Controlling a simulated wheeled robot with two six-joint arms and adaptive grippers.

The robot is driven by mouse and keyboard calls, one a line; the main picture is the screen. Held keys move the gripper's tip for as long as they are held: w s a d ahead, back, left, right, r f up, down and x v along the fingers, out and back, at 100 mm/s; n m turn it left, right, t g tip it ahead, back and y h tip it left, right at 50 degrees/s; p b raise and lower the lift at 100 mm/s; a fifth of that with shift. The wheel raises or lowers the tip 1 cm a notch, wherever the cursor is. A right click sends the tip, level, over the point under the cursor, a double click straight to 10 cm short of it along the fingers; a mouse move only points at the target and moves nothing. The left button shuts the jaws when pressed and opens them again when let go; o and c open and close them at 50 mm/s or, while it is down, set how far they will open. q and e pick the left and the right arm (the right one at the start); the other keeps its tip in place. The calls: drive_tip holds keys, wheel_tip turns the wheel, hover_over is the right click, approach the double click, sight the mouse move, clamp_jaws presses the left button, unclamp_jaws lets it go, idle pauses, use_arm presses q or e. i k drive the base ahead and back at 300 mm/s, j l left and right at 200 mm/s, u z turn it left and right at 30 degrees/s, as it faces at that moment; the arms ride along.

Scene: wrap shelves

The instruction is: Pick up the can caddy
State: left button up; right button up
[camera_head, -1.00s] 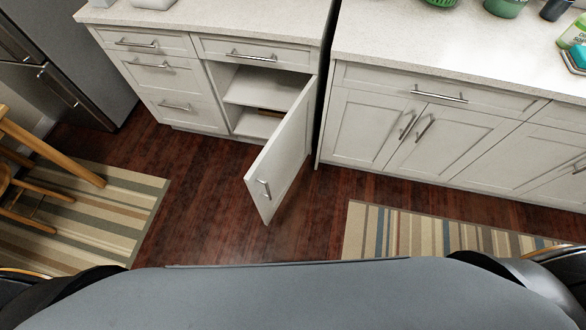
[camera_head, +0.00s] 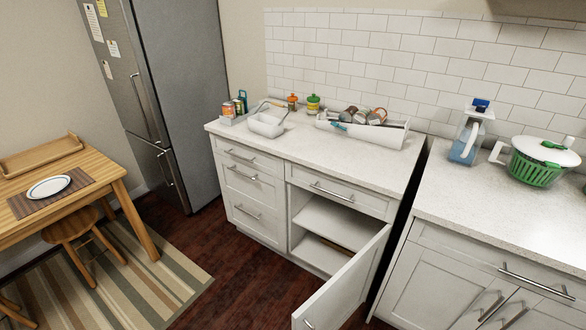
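On the left counter (camera_head: 310,152), a small pale carrier (camera_head: 228,121) stands near the back left corner with orange-and-silver cans (camera_head: 229,108) in it; it looks like the can caddy. Which of the two is the caddy is not fully certain at this size. Neither of my grippers shows in the head view.
The cabinet door (camera_head: 345,288) hangs open into the floor space. A table (camera_head: 118,193) and stool (camera_head: 72,226) stand at left. The counter's front strip is clear.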

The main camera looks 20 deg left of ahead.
sight(264, 125)
drive_tip(key=i+j+u, duration=0.15)
drive_tip(key=u, duration=2.95)
drive_tip(key=i+l+u, duration=0.1)
drive_tip(key=u, duration=0.3)
drive_tip(key=l+u, duration=0.1)
drive_tip(key=u, duration=0.35)
drive_tip(key=i+l+u, duration=0.1)
drive_tip(key=u, duration=0.35)
drive_tip(key=l+u, duration=0.1)
drive_tip(key=u, duration=0.3)
drive_tip(key=i+l, duration=0.1)
drive_tip(key=l, duration=0.4)
drive_tip(key=i+l, duration=0.1)
drive_tip(key=l, duration=0.35)
drive_tip(key=i+l, duration=0.1)
drive_tip(key=l, duration=0.4)
drive_tip(key=l+z, duration=0.2)
drive_tip(key=z, duration=0.3)
drive_tip(key=l+z, duration=0.2)
drive_tip(key=z, duration=0.3)
drive_tip(key=l+z, duration=0.25)
drive_tip(key=z, duration=0.2)
drive_tip(key=l+z, duration=0.2)
drive_tip(key=z, duration=0.3)
drive_tip(key=i+l+z, duration=0.1)
drive_tip(key=z, duration=0.4)
drive_tip(key=l, duration=0.1)
